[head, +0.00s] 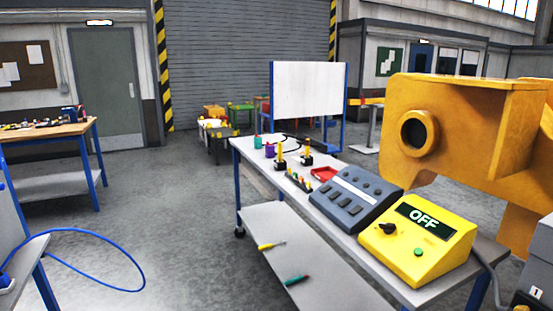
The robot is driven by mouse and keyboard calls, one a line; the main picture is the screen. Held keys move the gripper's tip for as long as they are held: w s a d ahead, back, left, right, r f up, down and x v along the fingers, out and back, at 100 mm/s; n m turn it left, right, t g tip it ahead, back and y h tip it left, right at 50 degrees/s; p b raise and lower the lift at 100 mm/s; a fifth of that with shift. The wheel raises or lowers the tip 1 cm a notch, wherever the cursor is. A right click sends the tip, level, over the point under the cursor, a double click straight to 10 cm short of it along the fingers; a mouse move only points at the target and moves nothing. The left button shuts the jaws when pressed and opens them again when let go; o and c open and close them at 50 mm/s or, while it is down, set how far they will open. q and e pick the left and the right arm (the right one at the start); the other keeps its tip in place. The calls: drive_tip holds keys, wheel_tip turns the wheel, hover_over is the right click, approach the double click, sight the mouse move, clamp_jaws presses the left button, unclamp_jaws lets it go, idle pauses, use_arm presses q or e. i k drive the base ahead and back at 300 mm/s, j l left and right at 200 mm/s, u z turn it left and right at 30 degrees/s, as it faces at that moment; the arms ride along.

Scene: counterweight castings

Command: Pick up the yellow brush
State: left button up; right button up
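A small, thin yellow tool (270,245) with a paler right end lies on the lower shelf of the long workbench; it looks like the yellow brush, but it is too small to be certain. A teal-handled tool (297,280) lies on the same shelf, nearer to me. Two small upright yellow items on dark bases, a left one (280,150) and a right one (306,148), stand on the bench top; I cannot tell what they are. Neither of my grippers is in view.
The long workbench (262,178) carries a grey button panel (352,200) and a yellow control box (422,238) reading OFF. A large orange casting (465,125) rises at right. A blue cable (100,285) lies on the left floor. The middle-left floor is otherwise clear.

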sight(280, 144)
drive_tip(key=z, duration=3)
drive_tip(key=u, duration=3)
drive_tip(key=i+j+u, duration=0.2)
drive_tip(key=i, duration=0.15)
drive_tip(key=i+j+u, duration=0.25)
drive_tip(key=i, duration=0.15)
drive_tip(key=i+j+u, duration=0.2)
drive_tip(key=i, duration=1.6)
drive_tip(key=l, duration=0.1)
